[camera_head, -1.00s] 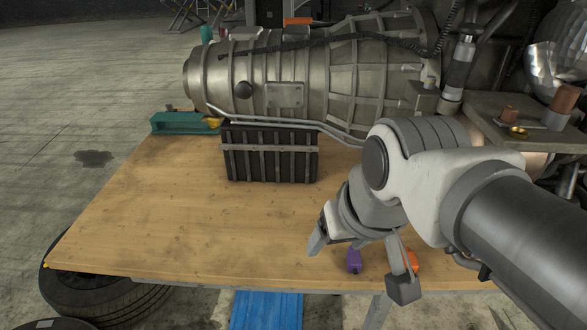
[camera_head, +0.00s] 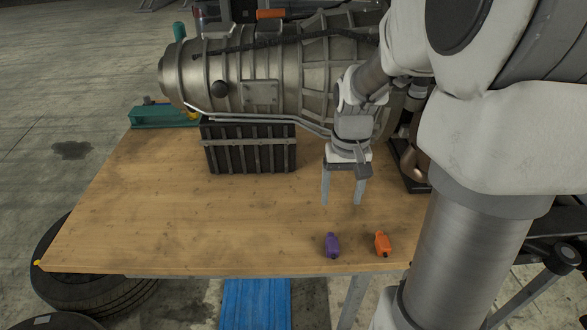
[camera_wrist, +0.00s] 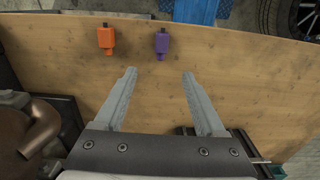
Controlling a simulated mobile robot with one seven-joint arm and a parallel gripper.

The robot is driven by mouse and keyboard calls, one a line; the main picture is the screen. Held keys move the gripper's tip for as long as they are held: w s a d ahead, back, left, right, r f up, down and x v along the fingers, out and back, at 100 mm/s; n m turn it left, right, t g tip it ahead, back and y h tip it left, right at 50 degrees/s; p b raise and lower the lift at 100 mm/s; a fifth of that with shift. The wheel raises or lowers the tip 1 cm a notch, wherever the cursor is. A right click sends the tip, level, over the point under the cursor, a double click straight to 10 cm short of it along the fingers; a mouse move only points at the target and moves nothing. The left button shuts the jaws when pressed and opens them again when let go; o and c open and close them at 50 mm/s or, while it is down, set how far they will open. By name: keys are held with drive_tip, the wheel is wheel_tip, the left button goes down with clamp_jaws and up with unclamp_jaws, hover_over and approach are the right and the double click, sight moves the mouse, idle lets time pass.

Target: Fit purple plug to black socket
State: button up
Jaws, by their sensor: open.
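The purple plug (camera_head: 332,245) lies on the wooden table near its front edge. It also shows in the wrist view (camera_wrist: 162,44), ahead of and between the fingers' directions. My gripper (camera_head: 342,200) is open and empty, above the table and behind the purple plug in the head view. In the wrist view my gripper's two fingers (camera_wrist: 159,75) are spread wide with bare table between them. I cannot make out a black socket in either view.
An orange plug (camera_head: 382,244) lies just right of the purple one. A black ribbed crate (camera_head: 250,148) stands under the large metal engine (camera_head: 275,75) at the back. The table's (camera_head: 200,215) left and middle are clear. A tyre (camera_head: 95,288) is on the floor.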

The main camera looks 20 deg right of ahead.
sight(333, 242)
drive_tip(key=f, duration=1.7)
drive_tip(key=shift+a+f+b, duration=0.15)
drive_tip(key=shift+a+b, duration=0.05)
drive_tip(key=shift+b, duration=0.15)
clamp_jaws()
